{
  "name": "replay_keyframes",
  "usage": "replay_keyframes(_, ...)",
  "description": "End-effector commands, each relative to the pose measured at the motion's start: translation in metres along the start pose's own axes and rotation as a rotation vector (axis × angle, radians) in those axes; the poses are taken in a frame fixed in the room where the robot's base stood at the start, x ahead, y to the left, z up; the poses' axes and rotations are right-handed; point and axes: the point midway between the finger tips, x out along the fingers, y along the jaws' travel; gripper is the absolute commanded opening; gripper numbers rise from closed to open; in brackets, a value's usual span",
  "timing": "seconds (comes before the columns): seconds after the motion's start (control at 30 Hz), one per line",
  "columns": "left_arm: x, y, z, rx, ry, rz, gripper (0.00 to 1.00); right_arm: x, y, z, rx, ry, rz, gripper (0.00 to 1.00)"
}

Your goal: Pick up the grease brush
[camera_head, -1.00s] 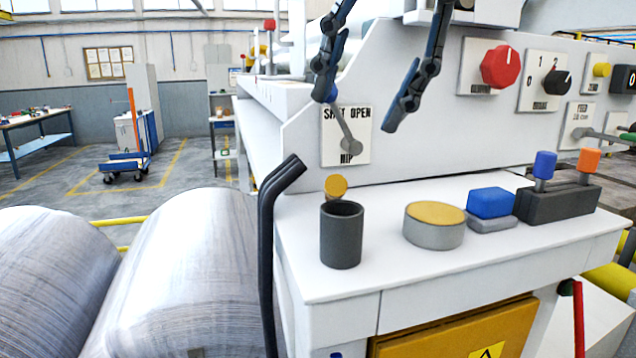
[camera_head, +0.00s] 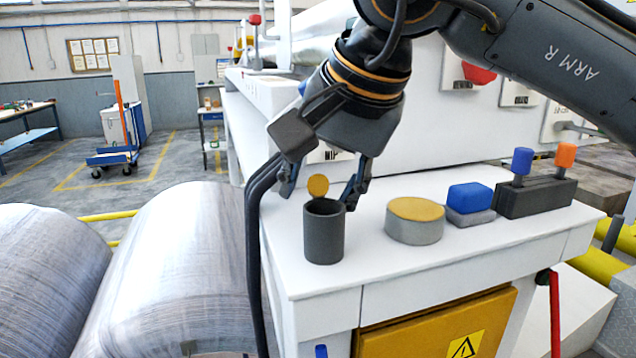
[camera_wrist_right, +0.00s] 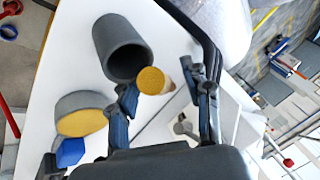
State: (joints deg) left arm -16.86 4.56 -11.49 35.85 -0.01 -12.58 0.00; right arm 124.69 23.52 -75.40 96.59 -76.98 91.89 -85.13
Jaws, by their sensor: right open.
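The grease brush seems to be the piece with a round yellow end (camera_head: 318,185) at the dark grey cup (camera_head: 324,236). In the right wrist view its yellow end (camera_wrist_right: 151,81) overlaps the cup's rim, with a pale part beside it. I cannot tell how far it sits inside the cup. My right gripper (camera_head: 320,190) is open and points down, one finger on each side of the yellow end. The right wrist view also shows the brush between the open fingers (camera_wrist_right: 164,88), apparently not gripped. My left gripper is not in view.
A grey tin with a yellow top (camera_head: 415,218), a blue block (camera_head: 470,198) and a dark block with blue and orange knobs (camera_head: 535,197) stand to the right on the white ledge (camera_head: 450,255). Dark hoses (camera_head: 255,260) run close left of the cup. Large coils (camera_head: 180,260) lie further left.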

Motion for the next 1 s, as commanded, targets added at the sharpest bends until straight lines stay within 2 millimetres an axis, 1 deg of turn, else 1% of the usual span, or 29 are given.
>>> replay_keyframes(0.17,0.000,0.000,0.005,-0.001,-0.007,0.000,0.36,0.000,0.000,0.000,0.000,0.000,-0.001,0.49)
replay_keyframes(0.27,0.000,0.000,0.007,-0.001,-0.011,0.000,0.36,0.000,0.000,0.000,0.000,0.000,-0.001,0.30)
replay_keyframes(0.3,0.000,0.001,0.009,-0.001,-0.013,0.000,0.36,0.000,0.000,0.000,0.000,0.000,0.000,0.22)
replay_keyframes(0.37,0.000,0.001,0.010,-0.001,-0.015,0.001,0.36,0.000,0.000,0.000,0.000,0.000,0.000,0.10)
replay_keyframes(0.4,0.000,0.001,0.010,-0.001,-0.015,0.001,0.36,0.000,0.000,0.000,0.000,0.000,0.000,0.02)
replay_keyframes(0.43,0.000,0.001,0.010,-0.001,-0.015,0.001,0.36,0.000,0.000,0.000,0.000,0.000,0.000,0.00)
replay_keyframes(0.77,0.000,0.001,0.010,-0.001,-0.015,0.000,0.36,-0.001,-0.001,-0.001,0.001,0.000,0.000,0.00)
replay_keyframes(0.87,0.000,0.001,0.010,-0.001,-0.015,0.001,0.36,-0.005,-0.003,-0.003,0.002,0.001,0.000,0.00)
replay_keyframes(1.0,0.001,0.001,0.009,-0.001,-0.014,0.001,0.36,-0.019,-0.009,-0.008,0.001,0.001,-0.001,0.00)
